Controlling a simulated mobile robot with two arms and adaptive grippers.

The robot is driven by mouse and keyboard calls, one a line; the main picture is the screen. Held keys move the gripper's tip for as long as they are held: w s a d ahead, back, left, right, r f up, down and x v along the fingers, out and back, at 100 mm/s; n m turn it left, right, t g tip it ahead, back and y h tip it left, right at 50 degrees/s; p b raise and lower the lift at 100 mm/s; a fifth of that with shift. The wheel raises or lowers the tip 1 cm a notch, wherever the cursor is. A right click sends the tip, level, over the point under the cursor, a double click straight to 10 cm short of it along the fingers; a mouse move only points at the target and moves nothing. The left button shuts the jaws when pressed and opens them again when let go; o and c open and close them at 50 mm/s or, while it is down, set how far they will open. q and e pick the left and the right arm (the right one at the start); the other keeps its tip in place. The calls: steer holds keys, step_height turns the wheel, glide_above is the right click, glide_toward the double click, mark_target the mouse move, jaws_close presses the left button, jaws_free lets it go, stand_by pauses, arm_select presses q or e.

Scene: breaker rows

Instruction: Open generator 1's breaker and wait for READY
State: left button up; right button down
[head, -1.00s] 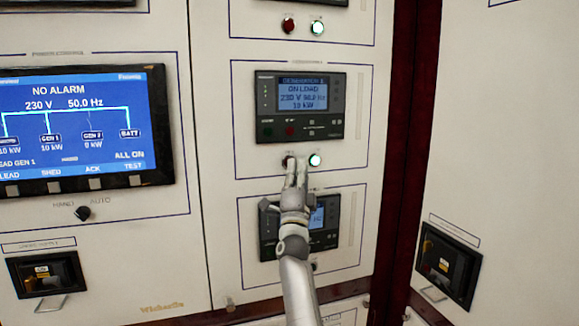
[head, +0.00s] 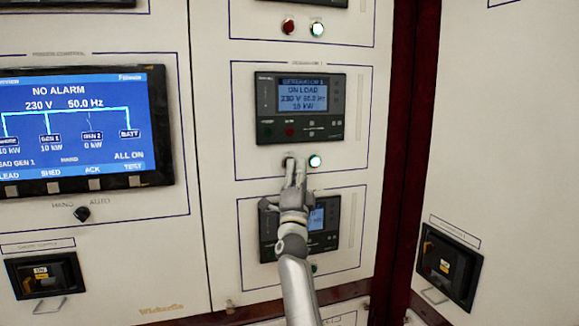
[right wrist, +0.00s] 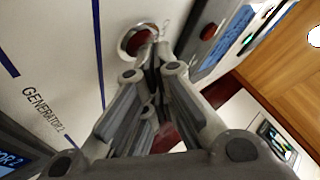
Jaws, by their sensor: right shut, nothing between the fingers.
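The generator 1 controller (head: 300,107) is in the middle of the head view; its screen reads ON LOAD, 230 V and 10 kW. My left gripper is out of view.
A large power screen (head: 80,130) at left reads NO ALARM, with GEN 1 at 10 kW and GEN 2 at 0 kW. The generator 2 controller (head: 331,240) is partly behind my right gripper.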

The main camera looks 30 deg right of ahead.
stand_by(0.5)
steer(key=shift+s+a+p, duration=0.2)
steer(key=shift+s+p, duration=0.2)
steer(key=shift+s, duration=0.35)
steer(key=s+p, duration=0.1)
steer(key=s, duration=0.1)
steer(key=s+a+p, duration=0.1)
steer(key=s, duration=0.1)
steer(key=shift+s+a, duration=0.1)
steer(key=shift+s, duration=0.3)
steer(key=shift+f, duration=0.1)
stand_by(0.4)
